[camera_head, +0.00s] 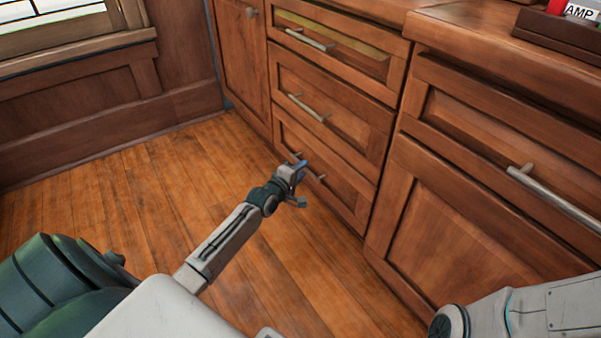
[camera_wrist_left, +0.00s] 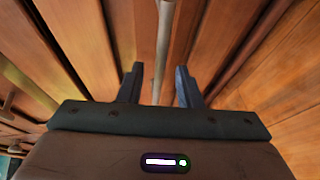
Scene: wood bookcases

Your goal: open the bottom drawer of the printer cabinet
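The wood cabinet holds a stack of three drawers in the head view. The bottom drawer (camera_head: 343,188) is closed, flush with the cabinet front. Its metal bar handle (camera_head: 319,177) is partly hidden by my left gripper (camera_head: 303,183), which is close in front of it. In the left wrist view, the handle (camera_wrist_left: 163,45) runs lengthwise between the two spread fingers of the left gripper (camera_wrist_left: 159,80), with a gap on each side. This gripper is open and I see no grip on the bar. My right gripper is out of view; only part of its arm shows.
The middle drawer (camera_head: 335,110) and top drawer (camera_head: 330,45) above are closed, with protruding bar handles. A cabinet section (camera_head: 440,215) with another bar handle (camera_head: 555,195) stands at the right. The wood floor (camera_head: 130,195) to the left is clear.

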